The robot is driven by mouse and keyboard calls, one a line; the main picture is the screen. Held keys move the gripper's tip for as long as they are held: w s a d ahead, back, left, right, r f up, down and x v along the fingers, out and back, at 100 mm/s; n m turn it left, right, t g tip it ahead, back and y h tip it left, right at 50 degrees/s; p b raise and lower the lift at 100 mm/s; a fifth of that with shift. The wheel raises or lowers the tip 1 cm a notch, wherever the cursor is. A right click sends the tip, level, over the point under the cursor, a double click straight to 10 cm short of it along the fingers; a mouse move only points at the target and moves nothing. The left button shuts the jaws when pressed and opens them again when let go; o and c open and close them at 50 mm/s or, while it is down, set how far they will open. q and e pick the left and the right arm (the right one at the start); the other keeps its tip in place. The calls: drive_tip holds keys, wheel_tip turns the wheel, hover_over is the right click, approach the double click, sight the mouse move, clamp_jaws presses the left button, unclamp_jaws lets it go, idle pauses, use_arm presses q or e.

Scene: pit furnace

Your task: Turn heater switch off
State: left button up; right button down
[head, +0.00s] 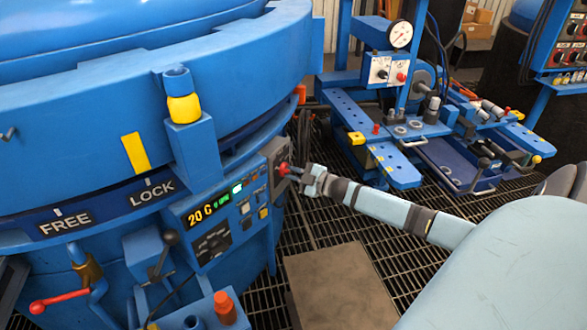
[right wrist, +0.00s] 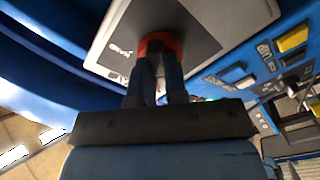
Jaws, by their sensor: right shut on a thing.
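The heater switch is a red knob (head: 283,168) on a grey plate (head: 276,159) at the right end of the furnace's control panel. My right gripper (head: 290,171) reaches it from the right and is shut on the knob. In the right wrist view both fingers (right wrist: 160,72) close on the red knob (right wrist: 159,38), in front of its grey plate (right wrist: 110,50). The fingers hide part of the knob, so I cannot tell which way it is turned. My left gripper is not in view.
The blue furnace (head: 80,110) fills the left. Its control panel (head: 213,220) has a lit display (head: 200,213) and several switches. A red-tipped lever (head: 60,300) stands lower left. A blue workbench with a gauge (head: 400,34) is behind. A flat plate (head: 340,290) lies on the floor grating.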

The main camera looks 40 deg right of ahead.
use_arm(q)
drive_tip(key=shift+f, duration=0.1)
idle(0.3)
use_arm(e)
drive_tip(key=c, duration=1.1)
unclamp_jaws()
drive_tip(key=shift+c, duration=0.2)
drive_tip(key=shift+s, duration=0.1)
drive_tip(key=shift+s+d, duration=0.15)
drive_tip(key=shift+s, duration=0.2)
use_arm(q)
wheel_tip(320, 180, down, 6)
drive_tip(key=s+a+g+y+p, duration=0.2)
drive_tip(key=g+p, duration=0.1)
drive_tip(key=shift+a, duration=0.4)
use_arm(e)
drive_tip(key=v, duration=1.2)
drive_tip(key=shift+s, duration=0.4)
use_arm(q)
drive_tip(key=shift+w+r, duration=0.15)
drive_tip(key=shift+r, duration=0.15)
use_arm(e)
drive_tip(key=shift+d, duration=0.15)
